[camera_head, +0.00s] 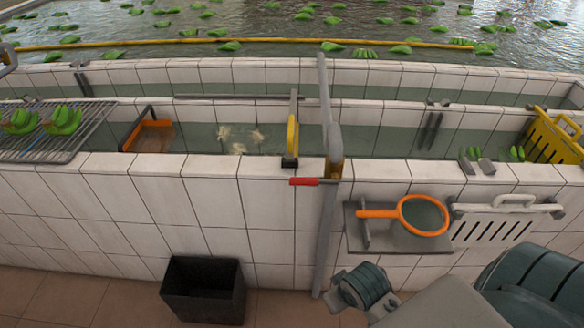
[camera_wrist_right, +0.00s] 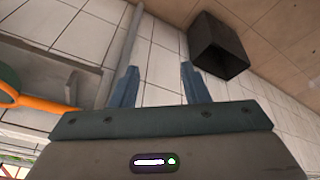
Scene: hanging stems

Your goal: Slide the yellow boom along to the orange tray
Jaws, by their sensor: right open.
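A short yellow boom (camera_head: 292,134) stands across the narrow water channel, with a grey bar above it and a dark block at its near end. An orange tray (camera_head: 150,134) with a dark upright handle sits to its left in the same channel. Pale floating bits (camera_head: 238,138) lie on the water between them. My right gripper (camera_wrist_right: 158,82) is open and empty in the right wrist view, with the tiled wall and floor beyond it. It is away from the boom. Its fingers cannot be made out in the head view. My left gripper is not in view.
A grey post (camera_head: 328,120) with a red handle (camera_head: 303,181) rises just right of the boom. An orange-rimmed net (camera_head: 422,215) lies on a wall shelf. A black bin (camera_head: 204,290) stands on the floor. A wire rack (camera_head: 60,140) and yellow crate (camera_head: 555,137) flank the channel.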

